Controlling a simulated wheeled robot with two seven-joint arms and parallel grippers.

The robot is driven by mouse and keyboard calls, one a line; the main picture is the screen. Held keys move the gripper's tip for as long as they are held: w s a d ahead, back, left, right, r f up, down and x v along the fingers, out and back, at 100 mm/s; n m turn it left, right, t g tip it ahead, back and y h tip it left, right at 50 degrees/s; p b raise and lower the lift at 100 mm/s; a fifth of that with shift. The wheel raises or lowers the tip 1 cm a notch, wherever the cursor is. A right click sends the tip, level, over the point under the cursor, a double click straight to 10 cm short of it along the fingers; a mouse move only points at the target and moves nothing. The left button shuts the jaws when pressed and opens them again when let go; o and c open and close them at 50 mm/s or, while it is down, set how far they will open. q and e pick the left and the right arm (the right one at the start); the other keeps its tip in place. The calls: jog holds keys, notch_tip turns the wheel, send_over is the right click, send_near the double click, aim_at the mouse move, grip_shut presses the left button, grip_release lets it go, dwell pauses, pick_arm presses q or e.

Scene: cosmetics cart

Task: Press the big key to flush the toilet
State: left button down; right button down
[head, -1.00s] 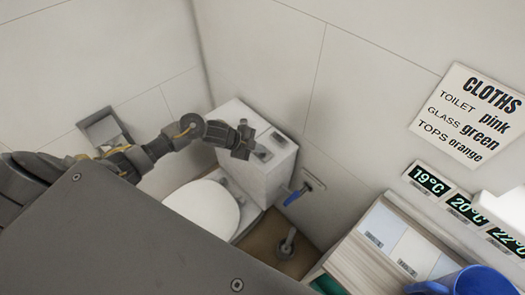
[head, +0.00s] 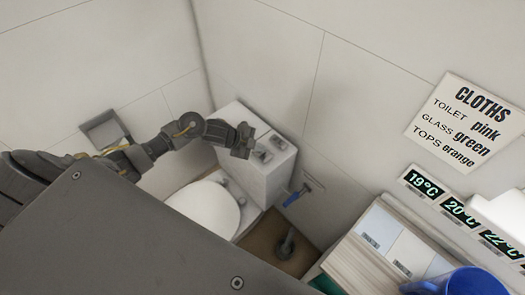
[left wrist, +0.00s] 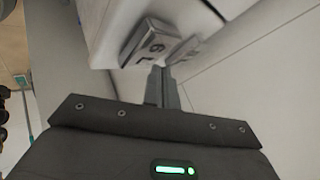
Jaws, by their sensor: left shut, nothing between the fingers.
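The white toilet (head: 205,206) has a boxy cistern (head: 268,182) against the wall. Two grey keys sit on the cistern top: one nearer my gripper (head: 263,156) and one farther right (head: 278,143). In the left wrist view, the larger-looking key (left wrist: 148,42) carries marks that read as 6 L; the other key (left wrist: 184,49) stands beside it. My left gripper (head: 243,153) is shut and empty over the cistern's left part. In the left wrist view its fingertips (left wrist: 159,70) overlap the lower edges of the keys; contact cannot be told. My right gripper is out of view.
A blue-handled brush or tool (head: 296,195) hangs on the wall right of the cistern. A grey wall holder (head: 105,130) is behind my left arm. A cart with a blue cup (head: 470,284) stands at the lower right. Walls close in behind the cistern.

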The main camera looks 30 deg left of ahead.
aim_at(259, 154)
pick_arm(q)
jog(key=shift+r, duration=0.1)
notch_tip(259, 154, up, 5)
jog(key=p, duration=0.4)
jog(key=shift+p, duration=0.4)
dwell(0.7)
